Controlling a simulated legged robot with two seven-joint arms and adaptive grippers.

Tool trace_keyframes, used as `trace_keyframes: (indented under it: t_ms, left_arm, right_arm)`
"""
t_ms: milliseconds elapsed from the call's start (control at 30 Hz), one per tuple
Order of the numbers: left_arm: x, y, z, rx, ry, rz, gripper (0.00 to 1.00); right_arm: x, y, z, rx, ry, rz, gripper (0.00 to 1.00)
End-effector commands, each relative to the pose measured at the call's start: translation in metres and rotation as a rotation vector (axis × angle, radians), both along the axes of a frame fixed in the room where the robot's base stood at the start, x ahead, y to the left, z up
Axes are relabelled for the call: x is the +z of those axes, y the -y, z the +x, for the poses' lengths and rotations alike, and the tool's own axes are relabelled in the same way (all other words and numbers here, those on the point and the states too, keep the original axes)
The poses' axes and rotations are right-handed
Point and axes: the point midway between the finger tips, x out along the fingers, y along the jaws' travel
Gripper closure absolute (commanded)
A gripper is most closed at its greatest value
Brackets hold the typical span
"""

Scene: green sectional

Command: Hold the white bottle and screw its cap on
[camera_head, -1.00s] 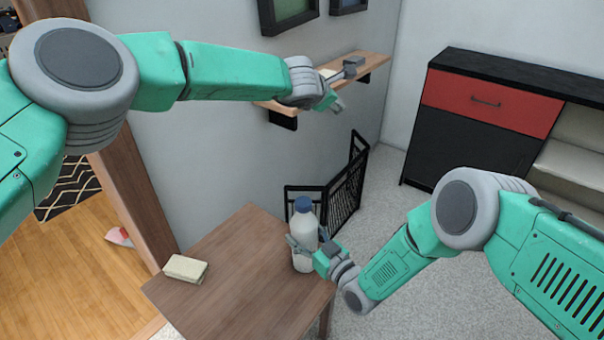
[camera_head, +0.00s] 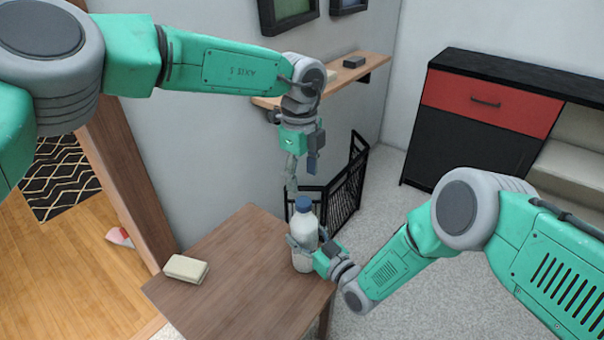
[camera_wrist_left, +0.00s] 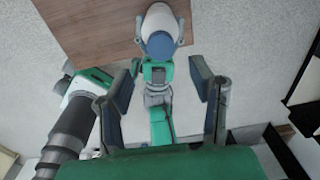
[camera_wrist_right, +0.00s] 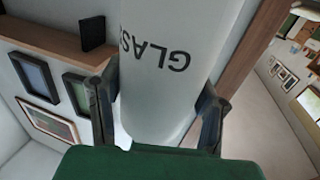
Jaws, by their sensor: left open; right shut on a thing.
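The white bottle (camera_head: 304,240) stands upright near the right edge of the wooden table (camera_head: 232,262), with its blue cap (camera_head: 303,204) on top. My right gripper (camera_head: 304,248) is shut on the bottle's body. The right wrist view shows the bottle (camera_wrist_right: 160,70) between the fingers, with lettering on it. My left gripper (camera_head: 303,172) is open and empty, pointing down above the cap. In the left wrist view, the cap (camera_wrist_left: 159,46) lies beyond the open fingers, near the top of the picture. Whether the cap is tight cannot be told.
A pale block (camera_head: 186,269) lies at the table's left edge. A wall shelf (camera_head: 340,75) is behind my left arm. A black mesh rack (camera_head: 345,190) stands behind the table. A black and red cabinet (camera_head: 485,105) is at the right. The middle of the table is clear.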

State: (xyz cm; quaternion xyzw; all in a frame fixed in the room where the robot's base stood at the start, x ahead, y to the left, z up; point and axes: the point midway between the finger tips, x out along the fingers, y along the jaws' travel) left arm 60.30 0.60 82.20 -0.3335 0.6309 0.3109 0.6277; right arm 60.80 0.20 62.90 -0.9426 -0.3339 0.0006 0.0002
Motion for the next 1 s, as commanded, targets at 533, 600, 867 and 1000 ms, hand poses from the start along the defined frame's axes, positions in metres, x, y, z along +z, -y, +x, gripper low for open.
trace_keyframes:
  t_ms: [533, 600, 867, 1000]
  left_arm:
    - [-0.043, 0.001, 0.001, -0.004, 0.000, 0.002, 0.50]
    - [-0.054, 0.001, 0.001, -0.004, 0.003, 0.002, 0.50]
    - [-0.078, 0.002, 0.002, -0.003, 0.003, 0.001, 0.50]
    - [-0.081, 0.002, 0.002, -0.004, 0.004, 0.001, 0.50]
  right_arm:
    - [0.001, 0.000, 0.001, 0.000, 0.002, 0.001, 1.00]
    - [0.001, 0.000, 0.001, 0.000, 0.002, 0.001, 1.00]
    - [0.001, 0.000, 0.000, 0.000, 0.002, 0.000, 1.00]
    - [0.001, 0.000, 0.000, 0.000, 0.002, 0.000, 1.00]
